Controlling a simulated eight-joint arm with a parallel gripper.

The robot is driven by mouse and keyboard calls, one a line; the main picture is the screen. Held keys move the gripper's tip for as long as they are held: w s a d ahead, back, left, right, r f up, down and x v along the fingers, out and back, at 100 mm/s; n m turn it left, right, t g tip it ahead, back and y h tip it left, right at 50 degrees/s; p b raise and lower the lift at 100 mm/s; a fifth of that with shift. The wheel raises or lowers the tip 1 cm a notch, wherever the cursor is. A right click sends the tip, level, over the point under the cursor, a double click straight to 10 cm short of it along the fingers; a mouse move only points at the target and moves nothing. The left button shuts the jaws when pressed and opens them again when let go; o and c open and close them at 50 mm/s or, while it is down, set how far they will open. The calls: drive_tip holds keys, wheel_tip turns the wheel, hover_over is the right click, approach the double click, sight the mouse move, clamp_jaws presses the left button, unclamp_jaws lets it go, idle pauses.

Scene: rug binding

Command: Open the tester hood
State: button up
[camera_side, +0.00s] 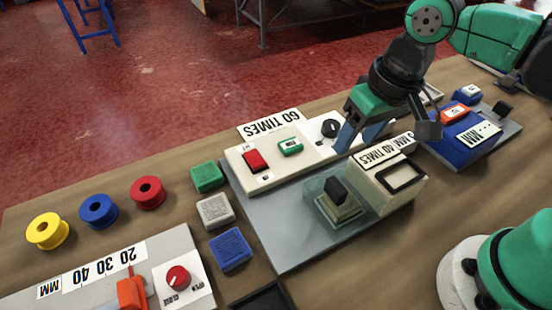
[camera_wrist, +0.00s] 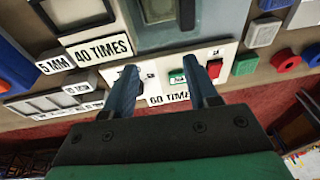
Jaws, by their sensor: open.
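The tester is a grey plate (camera_side: 275,225) with a cream control panel (camera_side: 300,150) along its far side. A see-through greenish box, which looks like the hood (camera_side: 318,190), stands on the plate. A dark block shows at it, but I cannot tell whether that is inside or a handle. The box also shows at the top of the wrist view (camera_wrist: 180,38) and looks closed. My gripper (camera_side: 358,146) is open and empty above the panel, beyond the hood. In the wrist view its two blue-grey fingers (camera_wrist: 160,68) point at the panel, apart from the hood.
A cream box (camera_side: 400,193) with a dark-framed window stands right of the hood. The panel has a red switch (camera_side: 255,160), a green display (camera_side: 290,146) and a black knob (camera_side: 330,128). A blue device (camera_side: 460,140) is at right; coloured blocks and spools lie left.

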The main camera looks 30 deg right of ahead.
sight(337, 185)
drive_tip(key=a, duration=0.1)
drive_tip(key=s+a+g, duration=0.1)
drive_tip(key=a+g, duration=0.1)
drive_tip(key=shift+s+a+f+h, duration=0.4)
drive_tip(key=shift+f, duration=2.75)
clamp_jaws()
